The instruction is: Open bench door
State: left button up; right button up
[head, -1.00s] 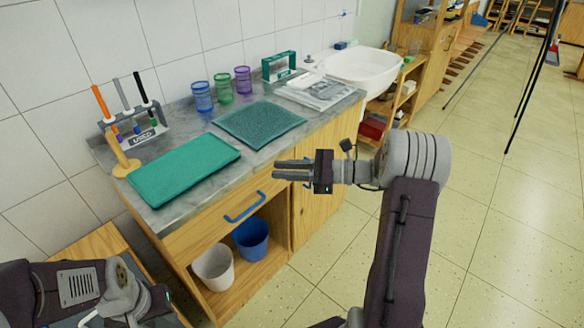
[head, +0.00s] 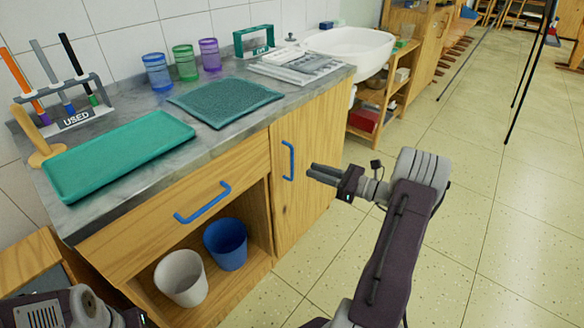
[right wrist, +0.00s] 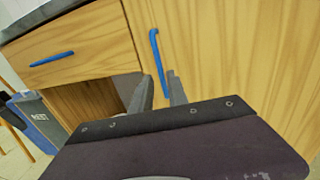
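The bench door (head: 312,150) is a wooden panel at the right of the bench front, and it looks shut. Its blue vertical handle (head: 288,160) is near the door's left edge. My right gripper (head: 310,172) is just right of the handle in the head view, fingers pointing at the door.
The bench drawer (head: 185,210) has a blue handle. Below it, an open shelf holds a white bin (head: 181,280) and a blue bin (head: 226,245). The worktop carries a green tray (head: 120,150), a textured mat (head: 225,100) and cups.

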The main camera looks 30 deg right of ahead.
jog(key=b, duration=0.4)
send_over(292, 178)
jog(key=shift+w+d, duration=0.15)
jog(key=shift+w, duration=0.15)
grip_shut()
dwell(0.9)
